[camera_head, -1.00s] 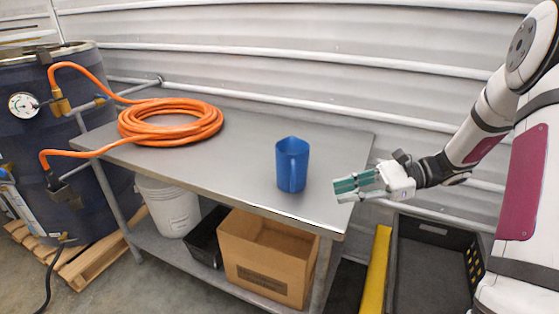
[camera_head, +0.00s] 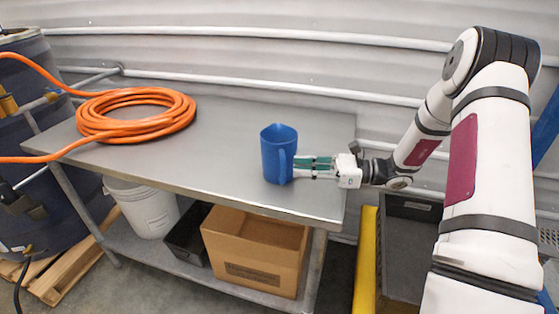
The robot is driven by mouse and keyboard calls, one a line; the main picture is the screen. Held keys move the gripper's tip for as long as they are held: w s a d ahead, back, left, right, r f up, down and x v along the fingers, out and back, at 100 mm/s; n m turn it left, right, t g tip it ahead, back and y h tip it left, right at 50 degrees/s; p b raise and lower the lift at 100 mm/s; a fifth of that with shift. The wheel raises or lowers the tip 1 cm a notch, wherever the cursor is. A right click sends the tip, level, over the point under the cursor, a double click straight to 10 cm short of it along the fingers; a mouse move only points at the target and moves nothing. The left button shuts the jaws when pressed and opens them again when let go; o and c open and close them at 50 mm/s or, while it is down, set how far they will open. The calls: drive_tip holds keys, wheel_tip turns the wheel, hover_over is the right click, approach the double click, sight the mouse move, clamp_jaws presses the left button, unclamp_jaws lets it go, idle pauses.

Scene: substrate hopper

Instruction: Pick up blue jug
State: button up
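The blue jug (camera_head: 274,152) stands upright on the grey metal table (camera_head: 215,165), near its right end. Its handle faces the front right. My gripper (camera_head: 299,168) is at the jug's right side, level with its lower half, with its green fingers pointing left at the handle. The fingertips meet or overlap the jug's right edge in this view. A narrow gap shows between the fingers. I cannot tell whether they touch the handle or stand around it.
A coiled orange hose (camera_head: 136,115) lies on the table's left part. A dark blue drum stands at the left (camera_head: 30,150). Below the table are a white bucket (camera_head: 142,207), a black bin (camera_head: 187,238) and a cardboard box (camera_head: 255,250). A yellow post (camera_head: 366,262) stands right of the table.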

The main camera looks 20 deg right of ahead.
sight(283, 183)
drive_tip(key=shift+p+x, duration=0.35)
drive_tip(key=shift+x, duration=2.35)
drive_tip(key=shift+s+a+f, duration=0.1)
drive_tip(key=shift+s, duration=0.05)
clamp_jaws()
